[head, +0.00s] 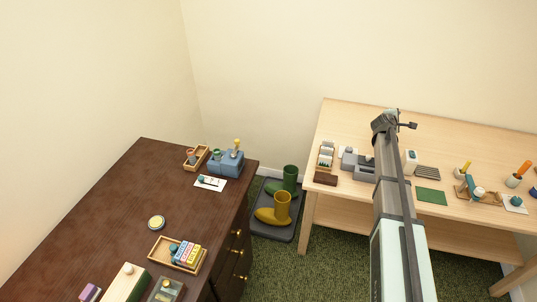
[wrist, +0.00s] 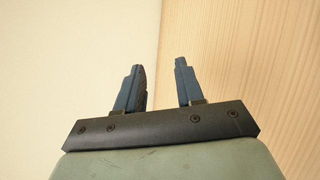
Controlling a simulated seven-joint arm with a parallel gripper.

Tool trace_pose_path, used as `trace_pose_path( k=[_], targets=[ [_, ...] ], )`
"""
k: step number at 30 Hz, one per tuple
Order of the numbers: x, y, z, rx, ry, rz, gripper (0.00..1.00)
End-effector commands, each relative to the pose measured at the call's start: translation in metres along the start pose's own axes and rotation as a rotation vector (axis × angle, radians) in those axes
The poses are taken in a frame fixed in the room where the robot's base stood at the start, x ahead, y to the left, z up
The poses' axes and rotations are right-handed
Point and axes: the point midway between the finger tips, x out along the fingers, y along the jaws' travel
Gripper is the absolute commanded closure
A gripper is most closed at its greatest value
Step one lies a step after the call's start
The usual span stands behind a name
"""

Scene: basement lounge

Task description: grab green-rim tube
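My gripper (wrist: 160,85) shows in the wrist view with its two blue fingers apart and nothing between them. In the head view my gripper (head: 405,122) is at the end of the raised arm, above the back of the light wooden table (head: 345,112). I cannot pick out a green-rim tube with certainty. A small green-topped piece (head: 216,154) stands by a blue block-like holder (head: 226,166) at the far end of the dark dresser (head: 110,205); it is too small to tell whether it is the tube. The wrist view shows only wall and light wood.
A wooden tray (head: 203,151) is beside the blue holder. A tray of small items (head: 326,155), a grey device (head: 350,160) and a green mat (head: 431,196) are on the light table. My arm hides part of the table.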

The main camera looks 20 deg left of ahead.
Motion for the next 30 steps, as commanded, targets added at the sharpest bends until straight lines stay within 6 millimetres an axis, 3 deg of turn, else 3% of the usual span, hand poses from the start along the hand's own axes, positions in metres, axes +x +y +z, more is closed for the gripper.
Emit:
trace_pose_path(
  k=[1,3,11,17,23,30],
  targets=[
    [-0.009,0.007,-0.026,-0.034,0.0,-0.006,0.63],
    [-0.023,0.015,-0.054,-0.08,-0.009,-0.016,0.63],
    [-0.085,0.041,-0.152,-0.244,-0.059,-0.034,0.63],
    [-0.144,0.059,-0.221,-0.355,-0.113,-0.027,0.63],
    [-0.213,0.076,-0.284,-0.452,-0.18,-0.006,0.63],
    [-0.309,0.092,-0.351,-0.542,-0.269,0.037,0.63]
  ],
)
